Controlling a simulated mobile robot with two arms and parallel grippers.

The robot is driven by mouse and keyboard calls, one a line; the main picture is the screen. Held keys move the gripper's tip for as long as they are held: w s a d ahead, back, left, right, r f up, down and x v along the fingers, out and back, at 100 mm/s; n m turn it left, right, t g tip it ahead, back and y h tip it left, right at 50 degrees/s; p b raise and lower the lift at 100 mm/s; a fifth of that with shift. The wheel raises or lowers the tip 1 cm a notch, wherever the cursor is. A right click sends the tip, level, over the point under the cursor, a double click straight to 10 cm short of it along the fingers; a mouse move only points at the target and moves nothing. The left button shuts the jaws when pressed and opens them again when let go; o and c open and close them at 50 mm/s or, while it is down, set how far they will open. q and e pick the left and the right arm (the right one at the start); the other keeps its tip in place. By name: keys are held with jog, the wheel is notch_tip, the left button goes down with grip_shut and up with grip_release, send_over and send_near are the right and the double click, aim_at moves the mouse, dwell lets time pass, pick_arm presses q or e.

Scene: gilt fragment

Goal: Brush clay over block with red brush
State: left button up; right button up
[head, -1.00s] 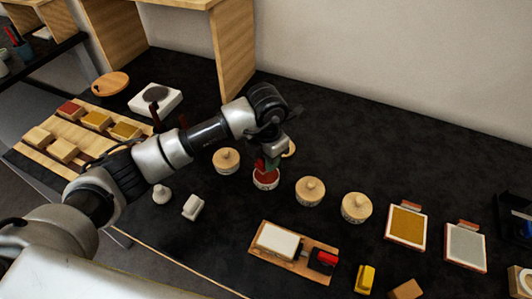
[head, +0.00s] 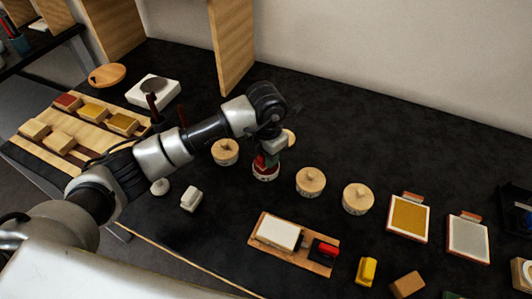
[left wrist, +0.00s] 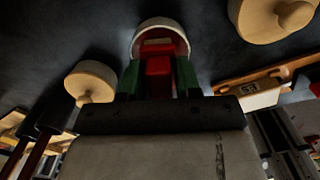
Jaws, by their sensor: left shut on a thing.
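My left gripper (head: 268,155) is shut on the red brush (head: 262,162), directly over a small white-rimmed pot (head: 266,177). In the left wrist view the red brush (left wrist: 158,68) sits between the green fingers, with the pot (left wrist: 160,24) just beyond it. The brush tip is hidden, so I cannot tell whether it touches what is in the pot. A white block (head: 277,233) lies on a wooden board (head: 258,247), with a red and black piece (head: 327,250) at its right end. My right gripper is not in view.
Lidded pots (head: 225,151) (head: 310,181) (head: 358,198) stand either side of the open pot; a loose lid (head: 290,138) lies behind it. A yellow piece (head: 366,271) and a wooden block (head: 407,284) lie front right. The back right of the black table is clear.

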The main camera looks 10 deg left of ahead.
pick_arm(q)
jog(key=shift+f+b, duration=0.55)
jog(key=shift+b, duration=0.05)
dwell(1.6)
jog(key=shift+r, duration=0.1)
jog(key=shift+r+p, duration=2.1)
jog(key=shift+r, duration=1.35)
jog(key=shift+s+a+m, duration=0.25)
jog(key=shift+a+m, duration=0.1)
jog(key=shift+m, duration=0.45)
jog(key=s+a+r+m, duration=0.1)
jog(key=s+a+m, duration=0.3)
jog(key=m, duration=0.9)
jog(key=s+a+r+m, duration=0.1)
jog(key=s+a+m, duration=0.3)
jog(key=s+m, duration=0.4)
jog(key=m, duration=0.6)
jog(key=shift+s+m, duration=0.2)
jog(key=shift+m, duration=0.1)
